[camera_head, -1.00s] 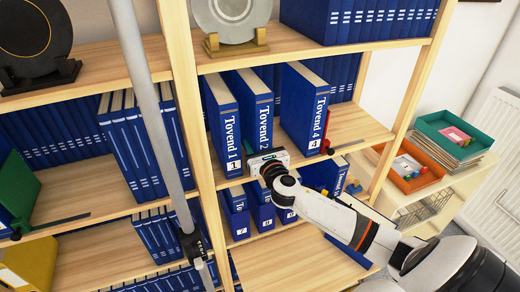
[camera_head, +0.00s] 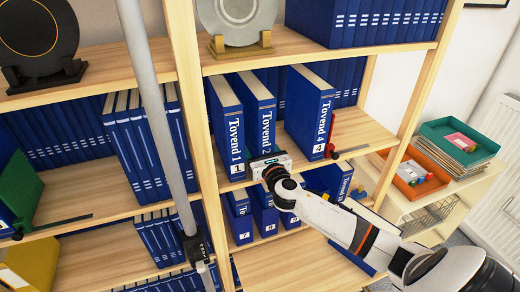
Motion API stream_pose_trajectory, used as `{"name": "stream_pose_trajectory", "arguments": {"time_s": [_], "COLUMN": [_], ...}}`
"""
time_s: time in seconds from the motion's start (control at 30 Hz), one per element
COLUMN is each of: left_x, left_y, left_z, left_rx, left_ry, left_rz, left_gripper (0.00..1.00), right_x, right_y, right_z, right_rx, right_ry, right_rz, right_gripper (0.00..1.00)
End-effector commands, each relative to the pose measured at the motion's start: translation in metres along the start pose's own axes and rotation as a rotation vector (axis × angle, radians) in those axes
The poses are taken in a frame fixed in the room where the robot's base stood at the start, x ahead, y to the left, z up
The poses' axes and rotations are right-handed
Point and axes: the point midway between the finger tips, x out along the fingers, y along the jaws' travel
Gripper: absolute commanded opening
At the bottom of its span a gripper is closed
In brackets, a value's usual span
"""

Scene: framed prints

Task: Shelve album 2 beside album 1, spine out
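Album 1 (camera_head: 226,120), a blue volume marked "Tovend 1", stands upright on the middle shelf of the right bay with its spine outward. Album 2 (camera_head: 260,108), marked "Tovend 2", stands directly to its right, spine outward, its lower part hidden by my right gripper. My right gripper (camera_head: 268,165) is at the foot of album 2, at the shelf's front edge. Its fingers are hidden behind its white body, so its grip cannot be seen. Album 4 (camera_head: 310,112) stands further right, past a gap. My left gripper is not in view.
A red-and-black bookend (camera_head: 332,150) stands right of album 4. A grey pole (camera_head: 150,100) crosses the left bay. An orange tray (camera_head: 411,172) and a green tray (camera_head: 458,140) sit at the right.

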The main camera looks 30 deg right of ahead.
Motion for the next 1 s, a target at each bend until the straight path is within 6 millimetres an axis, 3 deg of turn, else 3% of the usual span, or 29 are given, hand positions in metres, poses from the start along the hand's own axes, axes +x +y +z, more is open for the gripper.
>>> {"name": "stream_pose_trajectory", "arguments": {"time_s": [0.37, 0.8, 1.0], "left_x": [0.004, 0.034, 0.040], "left_y": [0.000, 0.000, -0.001], "left_z": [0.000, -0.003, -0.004], "left_rx": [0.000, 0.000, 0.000], "left_ry": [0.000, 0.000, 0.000], "left_rz": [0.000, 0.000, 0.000], "left_gripper": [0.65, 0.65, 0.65], "right_x": [-0.009, -0.094, -0.117], "right_y": [0.000, 0.000, 0.000], "right_z": [0.006, 0.006, 0.003], "right_rx": [-0.001, -0.002, -0.002], "right_ry": [-0.008, -0.005, -0.003], "right_rz": [-0.002, -0.003, -0.001], "right_gripper": [0.69, 0.69, 0.69]}}
